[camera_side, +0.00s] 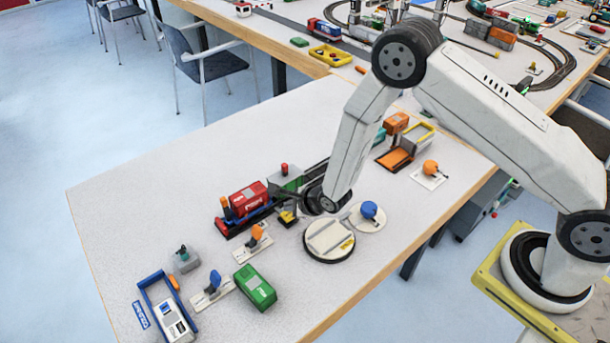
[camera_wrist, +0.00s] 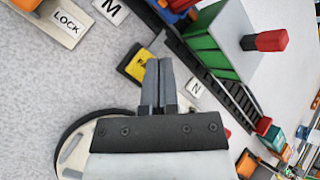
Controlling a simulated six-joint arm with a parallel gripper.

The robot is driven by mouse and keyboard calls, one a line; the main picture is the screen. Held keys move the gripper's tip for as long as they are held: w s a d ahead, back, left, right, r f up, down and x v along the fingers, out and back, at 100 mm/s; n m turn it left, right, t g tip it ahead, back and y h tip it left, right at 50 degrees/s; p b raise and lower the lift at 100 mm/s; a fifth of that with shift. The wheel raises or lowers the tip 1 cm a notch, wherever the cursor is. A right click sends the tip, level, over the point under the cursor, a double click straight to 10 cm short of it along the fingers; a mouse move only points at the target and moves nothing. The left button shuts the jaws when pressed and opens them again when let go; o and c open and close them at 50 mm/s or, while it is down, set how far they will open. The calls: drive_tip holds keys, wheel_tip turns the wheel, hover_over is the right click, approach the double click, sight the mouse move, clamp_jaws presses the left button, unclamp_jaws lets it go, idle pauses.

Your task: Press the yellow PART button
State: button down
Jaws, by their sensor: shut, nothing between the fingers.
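The yellow PART button (camera_wrist: 136,64) is a small yellow block with a dark edge in the wrist view, partly hidden behind my fingers; its lettering is mostly covered. In the side view the yellow button (camera_side: 286,218) shows just below my fingertips. My gripper (camera_wrist: 160,63) is shut and empty, with its two fingers pressed together. Its tips overlap the button's right part in the wrist view. In the side view my gripper (camera_side: 290,206) points down over the button; I cannot tell if it touches.
A green-sided box with a red knob (camera_wrist: 265,41) stands to the right in the wrist view. A LOCK plate (camera_wrist: 66,22) is at upper left. A round white turntable (camera_side: 328,250) and a blue-knobbed disc (camera_side: 369,211) are close by.

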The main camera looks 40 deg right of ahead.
drive_tip(key=shift+f, duration=1)
idle(1.5)
drive_tip(key=shift+r, duration=0.1)
idle(0.3)
drive_tip(key=shift+r, duration=0.9)
drive_tip(key=shift+r, duration=2.5)
drive_tip(key=shift+r, duration=0.1)
